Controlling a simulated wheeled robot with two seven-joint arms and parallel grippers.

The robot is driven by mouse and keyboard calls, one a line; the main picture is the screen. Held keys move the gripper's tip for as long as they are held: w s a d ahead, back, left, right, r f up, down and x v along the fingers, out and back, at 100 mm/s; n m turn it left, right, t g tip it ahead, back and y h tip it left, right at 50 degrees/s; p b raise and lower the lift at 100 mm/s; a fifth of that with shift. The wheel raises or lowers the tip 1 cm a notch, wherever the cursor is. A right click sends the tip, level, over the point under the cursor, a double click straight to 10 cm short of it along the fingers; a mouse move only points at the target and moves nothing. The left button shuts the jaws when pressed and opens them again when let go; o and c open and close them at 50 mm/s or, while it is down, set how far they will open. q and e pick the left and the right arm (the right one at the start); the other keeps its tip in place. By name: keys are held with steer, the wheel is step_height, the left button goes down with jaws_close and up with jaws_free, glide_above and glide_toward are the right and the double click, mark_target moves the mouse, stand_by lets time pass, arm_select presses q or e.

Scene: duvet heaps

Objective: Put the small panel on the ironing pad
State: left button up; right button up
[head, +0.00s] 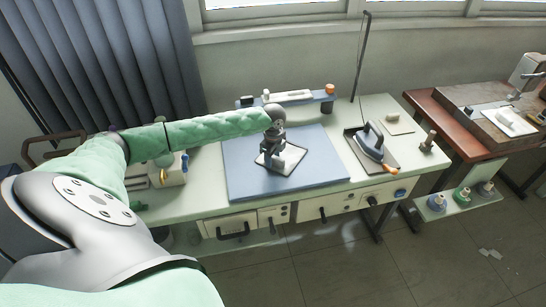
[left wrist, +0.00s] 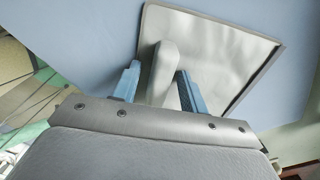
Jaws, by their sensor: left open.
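The small panel (head: 293,157) is a pale square with a dark edge. It appears to lie flat on the blue ironing pad (head: 240,174), near its middle. In the left wrist view the panel (left wrist: 225,55) lies against the blue pad (left wrist: 85,35). My left gripper (head: 274,160) is over the panel and hides part of it. In the left wrist view its two blue fingers (left wrist: 158,88) are apart, with a pale grey upright piece (left wrist: 163,70) between them. I cannot tell whether that piece belongs to the panel. My right gripper is not in view.
An iron (head: 370,141) stands on a brown rest to the right of the pad. A blue shelf (head: 314,101) with small items runs behind the pad. A thin pole rises at the back. A small box with bottles (head: 168,176) stands at the left.

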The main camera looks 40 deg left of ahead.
arm_select(q)
steer(key=shift+r, duration=0.1)
steer(key=shift+r, duration=0.2)
step_height(320, 180, up, 12)
steer(key=b, duration=0.4)
steer(key=shift+f, duration=0.15)
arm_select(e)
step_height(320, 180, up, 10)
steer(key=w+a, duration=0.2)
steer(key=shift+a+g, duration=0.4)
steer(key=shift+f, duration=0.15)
